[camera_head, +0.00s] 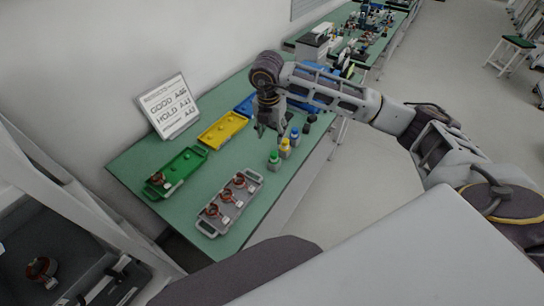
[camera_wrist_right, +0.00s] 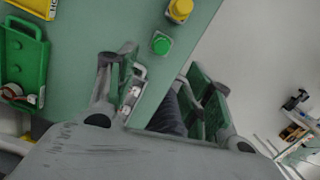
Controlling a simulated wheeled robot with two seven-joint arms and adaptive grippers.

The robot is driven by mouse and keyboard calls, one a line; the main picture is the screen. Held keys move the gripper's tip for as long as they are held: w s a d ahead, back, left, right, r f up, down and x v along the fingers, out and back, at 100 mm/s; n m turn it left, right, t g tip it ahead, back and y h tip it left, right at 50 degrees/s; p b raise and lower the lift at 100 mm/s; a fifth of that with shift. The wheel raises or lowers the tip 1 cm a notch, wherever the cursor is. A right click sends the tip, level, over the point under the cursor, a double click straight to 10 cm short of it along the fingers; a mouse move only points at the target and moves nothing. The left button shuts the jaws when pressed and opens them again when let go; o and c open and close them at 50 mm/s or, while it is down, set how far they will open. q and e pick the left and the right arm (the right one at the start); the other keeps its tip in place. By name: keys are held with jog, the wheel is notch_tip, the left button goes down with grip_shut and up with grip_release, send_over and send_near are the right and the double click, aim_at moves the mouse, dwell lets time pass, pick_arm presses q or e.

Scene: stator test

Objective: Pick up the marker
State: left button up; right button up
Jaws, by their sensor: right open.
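My right gripper (camera_head: 264,130) is open and empty above the bench, just left of the row. In the right wrist view its fingers (camera_wrist_right: 162,88) are spread, with the green cap (camera_wrist_right: 161,44) and yellow cap (camera_wrist_right: 180,10) beyond them. My left gripper is out of view.
A grey tray (camera_head: 252,183) with copper-wound parts lies near the front of the bench (camera_head: 150,144). A green tray (camera_head: 187,162), a yellow tray (camera_head: 222,131) and blue trays lie along the back. A sign (camera_head: 168,106) stands by the wall.

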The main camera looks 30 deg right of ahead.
aim_at(274, 153)
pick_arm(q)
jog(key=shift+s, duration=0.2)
pick_arm(e)
jog(key=shift+s, duration=0.1)
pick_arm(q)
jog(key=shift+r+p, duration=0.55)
pick_arm(e)
jog(key=shift+w+d+f, duration=0.1)
jog(key=shift+d+f, duration=0.05)
jog(key=shift+f, duration=1.25)
jog(key=shift+w+d+f, duration=0.1)
jog(key=shift+w+f, duration=0.05)
jog(key=shift+f, duration=1.3)
jog(key=shift+w+d+f, duration=0.1)
jog(key=shift+d+f, duration=0.05)
jog(key=shift+f, duration=1.25)
jog(key=shift+f, duration=0.1)
jog(key=shift+d+f+p, duration=0.1)
jog(key=shift+f+p, duration=0.25)
jog(key=shift+f, duration=0.2)
jog(key=shift+w+d+f+p, duration=0.15)
jog(key=shift+f+p, duration=0.1)
jog(key=shift+f, duration=0.7)
jog(key=shift+w+d+f+p, duration=0.1)
jog(key=shift+f+p, duration=0.1)
jog(key=shift+f, duration=0.75)
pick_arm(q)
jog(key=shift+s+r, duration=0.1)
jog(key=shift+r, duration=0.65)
